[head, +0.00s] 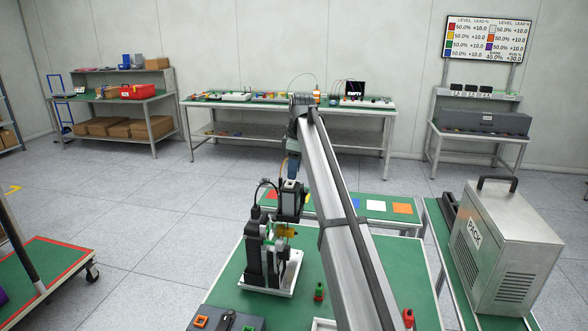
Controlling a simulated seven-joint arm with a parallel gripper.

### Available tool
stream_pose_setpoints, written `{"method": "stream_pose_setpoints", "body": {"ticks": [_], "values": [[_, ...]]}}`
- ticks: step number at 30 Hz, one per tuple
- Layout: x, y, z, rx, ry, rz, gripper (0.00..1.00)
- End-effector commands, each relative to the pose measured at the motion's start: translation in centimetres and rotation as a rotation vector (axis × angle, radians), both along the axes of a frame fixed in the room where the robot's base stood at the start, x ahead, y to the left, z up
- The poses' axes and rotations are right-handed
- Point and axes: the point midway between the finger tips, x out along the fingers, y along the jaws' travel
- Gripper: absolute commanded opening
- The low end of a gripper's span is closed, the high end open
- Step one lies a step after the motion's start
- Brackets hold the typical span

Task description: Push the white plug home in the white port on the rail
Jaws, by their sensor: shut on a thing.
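My gripper (289,220) points down beside a black upright fixture (256,250) on the green bench. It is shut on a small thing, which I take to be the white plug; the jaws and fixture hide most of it. A yellow-orange part (287,232) and a green part show by the fingertips, on the fixture's right side. The white port and the rail are too small and too covered to pick out. I cannot tell whether the plug touches the port.
The fixture stands on a white base plate (287,284) on the green bench (228,290). A green plug-like piece (319,291) and a red one (408,318) stand nearer the front. A grey PACK case (507,240) stands at right.

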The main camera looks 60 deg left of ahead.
Motion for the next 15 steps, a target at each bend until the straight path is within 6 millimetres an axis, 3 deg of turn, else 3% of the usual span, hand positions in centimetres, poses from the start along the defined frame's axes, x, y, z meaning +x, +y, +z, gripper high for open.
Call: {"method": "stream_pose_setpoints", "body": {"ticks": [15], "values": [[-0.01,-0.01,-0.74,0.0,0.0,0.0,0.07]]}}
